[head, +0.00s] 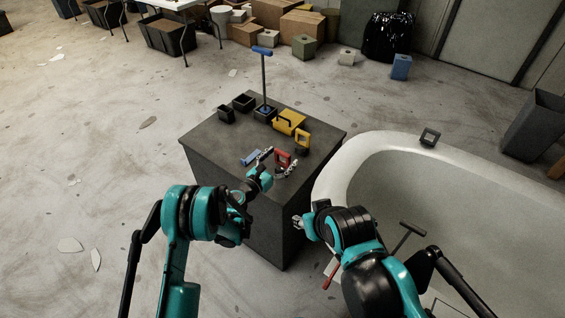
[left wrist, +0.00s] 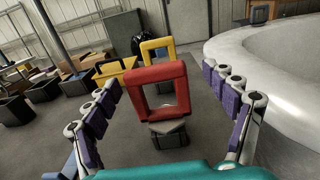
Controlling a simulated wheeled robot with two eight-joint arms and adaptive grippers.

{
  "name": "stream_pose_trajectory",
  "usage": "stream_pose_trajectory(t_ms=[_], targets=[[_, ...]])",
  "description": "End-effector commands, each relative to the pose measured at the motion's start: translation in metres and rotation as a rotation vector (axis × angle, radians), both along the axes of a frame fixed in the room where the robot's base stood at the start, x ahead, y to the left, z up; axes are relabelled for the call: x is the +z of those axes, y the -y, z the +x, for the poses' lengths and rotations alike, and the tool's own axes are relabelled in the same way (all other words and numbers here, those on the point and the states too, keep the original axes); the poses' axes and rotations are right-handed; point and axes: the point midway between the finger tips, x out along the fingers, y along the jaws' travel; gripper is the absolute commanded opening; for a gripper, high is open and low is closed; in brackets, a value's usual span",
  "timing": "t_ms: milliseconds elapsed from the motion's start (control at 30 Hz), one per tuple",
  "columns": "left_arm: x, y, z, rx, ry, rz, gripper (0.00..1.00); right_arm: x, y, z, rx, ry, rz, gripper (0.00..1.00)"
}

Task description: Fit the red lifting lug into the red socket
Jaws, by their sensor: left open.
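The red lifting lug (left wrist: 157,74) is a square open frame, standing upright in the middle of the left wrist view. It also shows on the dark bench (head: 215,138) in the head view (head: 283,152). My left gripper (left wrist: 172,100) is open, with one purple-padded finger on each side of the lug and gaps to both. In the head view the left gripper (head: 276,164) is at the bench's near edge, by the lug. A grey and black block (left wrist: 170,138) shows below the lug. My right gripper (head: 299,221) hangs beside the bench; its fingers are too small to judge. I cannot make out a red socket.
A yellow lug (head: 302,137) and a yellow box (head: 289,122) stand behind the red lug. A tall blue T-handle (head: 263,75) and black open boxes (head: 243,102) are further back. The white hull mould (head: 335,172) is to the right, with a black lug (head: 429,137) on its rim.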

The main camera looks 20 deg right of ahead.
Motion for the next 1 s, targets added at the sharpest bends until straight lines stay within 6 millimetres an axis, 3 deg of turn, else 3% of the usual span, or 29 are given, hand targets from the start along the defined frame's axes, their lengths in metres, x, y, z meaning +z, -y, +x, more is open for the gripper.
stream_pose_trajectory(t_ms=[300,600,833,1000], targets=[[0.001,0.033,0.031,-0.001,0.002,0.002,0.84,-0.021,0.000,0.000,0.000,0.000,0.000,0.40],[0.004,0.037,0.034,-0.001,0.002,0.002,0.84,-0.021,0.000,0.000,0.000,0.000,0.000,0.40],[0.003,0.037,0.034,-0.001,0.002,0.002,0.24,-0.021,0.000,0.000,0.000,0.000,0.000,0.40],[0.003,0.037,0.034,-0.001,0.003,0.003,0.16,-0.021,0.000,0.000,0.000,0.000,0.000,0.40]])
